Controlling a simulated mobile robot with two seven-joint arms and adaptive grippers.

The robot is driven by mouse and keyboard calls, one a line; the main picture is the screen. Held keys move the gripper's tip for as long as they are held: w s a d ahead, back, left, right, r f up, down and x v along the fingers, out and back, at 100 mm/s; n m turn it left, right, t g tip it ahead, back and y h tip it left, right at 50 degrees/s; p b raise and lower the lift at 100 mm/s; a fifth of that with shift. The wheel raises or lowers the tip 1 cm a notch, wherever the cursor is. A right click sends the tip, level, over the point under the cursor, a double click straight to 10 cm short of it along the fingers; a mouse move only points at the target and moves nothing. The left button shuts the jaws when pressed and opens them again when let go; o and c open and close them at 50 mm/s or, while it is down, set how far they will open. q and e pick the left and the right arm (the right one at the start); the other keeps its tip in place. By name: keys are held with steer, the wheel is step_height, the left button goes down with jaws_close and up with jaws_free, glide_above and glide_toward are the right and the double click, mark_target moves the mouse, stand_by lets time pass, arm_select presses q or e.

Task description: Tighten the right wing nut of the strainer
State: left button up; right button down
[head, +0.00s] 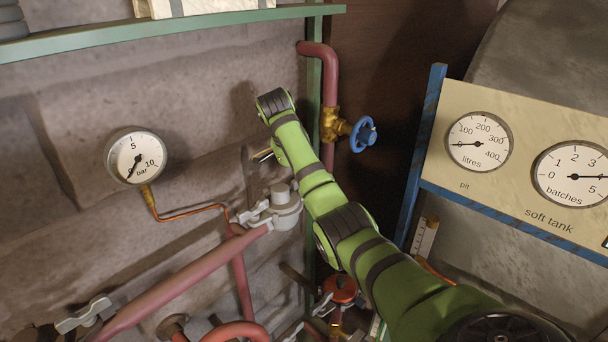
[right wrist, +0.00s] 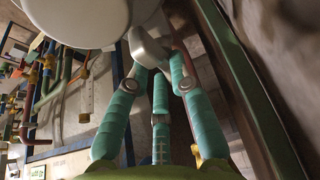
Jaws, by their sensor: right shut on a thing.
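The strainer (head: 286,211) is a pale grey round body on the pipework in the middle of the head view. A light grey winged piece (head: 250,215) sticks out at its left. My right arm covers its right side, and the right wing nut is hidden there. In the right wrist view the teal fingers of my right gripper (right wrist: 156,66) are closed around the light grey right wing nut (right wrist: 143,46). A large pale rounded body (right wrist: 78,14), apparently the strainer, is beside it. My left gripper is not in view.
A pressure gauge (head: 136,157) is on the wall at left, with a thin copper tube to the pipes. A blue handwheel valve (head: 363,134) on a red pipe stands close right of my arm. A gauge panel (head: 505,165) is at right. Red pipes (head: 185,282) run below.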

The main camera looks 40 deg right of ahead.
steer(key=shift+d+r+m, duration=0.1)
steer(key=shift+m, duration=0.3)
steer(key=c, duration=1.1)
jaws_free()
steer(key=shift+w+r, duration=0.15)
steer(key=shift+r, duration=0.85)
step_height(320, 180, up, 8)
steer(key=shift+s+f, duration=0.15)
steer(key=shift+s, duration=0.05)
